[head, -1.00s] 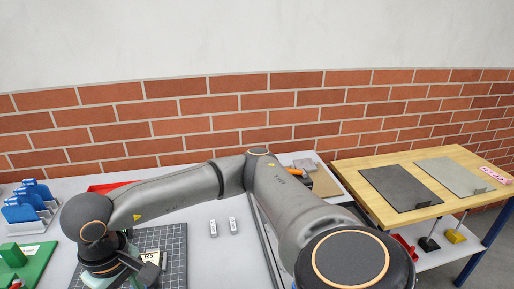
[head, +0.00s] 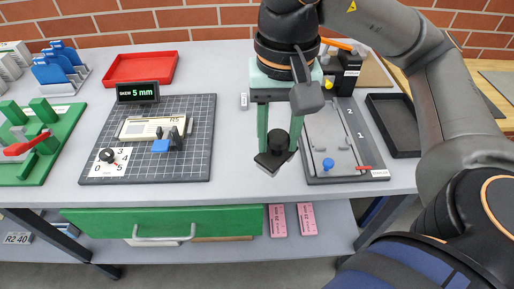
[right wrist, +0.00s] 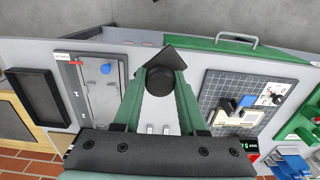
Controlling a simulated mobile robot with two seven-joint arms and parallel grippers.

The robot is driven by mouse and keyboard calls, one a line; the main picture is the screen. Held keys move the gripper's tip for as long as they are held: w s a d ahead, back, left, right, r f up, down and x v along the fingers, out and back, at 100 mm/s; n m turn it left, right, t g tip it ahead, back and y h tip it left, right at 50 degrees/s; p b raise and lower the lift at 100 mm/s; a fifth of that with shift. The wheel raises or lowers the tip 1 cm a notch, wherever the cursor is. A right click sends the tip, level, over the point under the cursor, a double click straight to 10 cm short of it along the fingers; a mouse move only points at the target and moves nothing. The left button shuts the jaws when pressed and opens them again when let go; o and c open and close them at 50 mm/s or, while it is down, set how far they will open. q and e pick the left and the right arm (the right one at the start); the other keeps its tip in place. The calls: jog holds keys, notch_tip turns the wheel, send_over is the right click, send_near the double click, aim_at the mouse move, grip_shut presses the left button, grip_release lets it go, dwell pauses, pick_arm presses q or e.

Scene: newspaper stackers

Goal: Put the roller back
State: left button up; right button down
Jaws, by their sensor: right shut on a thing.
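My right gripper (head: 279,140) comes down from the top right in the head view. Its green fingers are shut on a black knobbed piece (head: 271,161), a round knob on a dark, flat, angled plate. The knob also shows between the fingers in the right wrist view (right wrist: 160,80). The piece is held over the front of the grey table, between the gridded mat and the grey numbered fixture. I cannot tell whether this piece is the roller. An orange-handled item (head: 337,44) lies at the back right, partly hidden by my arm. My left gripper is not in view.
The gridded mat (head: 196,109) with a card and dial is left of the gripper. The numbered fixture (head: 325,139), with a blue knob, is close on the right. A black tray (head: 393,124), red tray (head: 141,68) and green fixture (head: 41,170) stand around. A green drawer (head: 163,221) is below.

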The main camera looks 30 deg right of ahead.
jog(key=w+d+f, duration=0.1)
jog(key=w+f, duration=0.3)
jog(key=w+d+f+p, duration=0.1)
jog(key=w+d+f, duration=0.1)
jog(key=w+f, duration=0.2)
jog(key=w+d+f, duration=0.1)
jog(key=w+f, duration=0.3)
jog(key=shift+w+d+f, duration=0.25)
jog(key=shift+w+d, duration=0.05)
jog(key=shift+d, duration=0.05)
jog(key=shift+f, duration=0.1)
jog(key=shift+f, duration=0.1)
jog(key=shift+f, duration=0.2)
jog(key=shift+c, duration=2.3)
grip_release()
jog(key=shift+r, duration=0.15)
notch_tip(320, 180, up, 12)
jog(key=shift+r, duration=0.2)
